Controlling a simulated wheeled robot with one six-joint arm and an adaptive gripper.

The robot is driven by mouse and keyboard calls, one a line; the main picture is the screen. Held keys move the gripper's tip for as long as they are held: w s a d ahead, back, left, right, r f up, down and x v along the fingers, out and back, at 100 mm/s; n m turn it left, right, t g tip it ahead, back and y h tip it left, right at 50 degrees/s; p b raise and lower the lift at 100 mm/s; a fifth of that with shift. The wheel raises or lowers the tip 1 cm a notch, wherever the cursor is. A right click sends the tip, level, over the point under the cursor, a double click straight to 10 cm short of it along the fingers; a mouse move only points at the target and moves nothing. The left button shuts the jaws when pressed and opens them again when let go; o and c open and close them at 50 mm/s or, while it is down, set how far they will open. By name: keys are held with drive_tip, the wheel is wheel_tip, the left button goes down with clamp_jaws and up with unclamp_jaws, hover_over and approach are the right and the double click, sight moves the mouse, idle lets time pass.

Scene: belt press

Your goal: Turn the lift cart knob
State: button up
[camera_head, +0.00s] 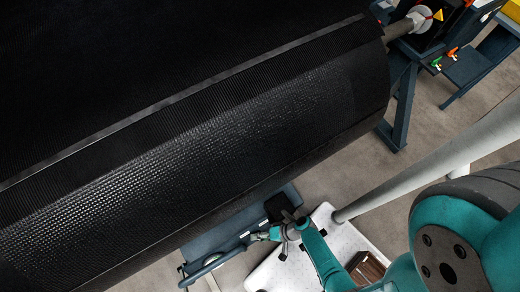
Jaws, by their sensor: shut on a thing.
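The lift cart (236,221) is a blue-grey frame at the bottom centre, beneath the edge of the big black roll. A bent handle bar (211,266) runs along its near side. My gripper (249,237) is at the left end of my teal arm, at the cart's near side by the upper end of that bar. It is small in view and appears shut on the lift cart knob. The knob itself is hidden by the gripper, so its shape and angle cannot be told.
The black ribbed belt roll (200,135) fills the left and centre, close above my gripper. A white platform (327,258) lies at the bottom centre, with a light pole (430,165) to its right. A blue stand (402,100) holds the roll's shaft. Grey floor shows at right.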

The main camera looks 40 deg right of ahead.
drive_tip(key=shift+r, duration=0.1)
drive_tip(key=o, duration=1.1)
drive_tip(key=v, duration=0.7)
drive_tip(key=shift+d, duration=0.15)
drive_tip(key=shift+d+r, duration=0.1)
idle(0.5)
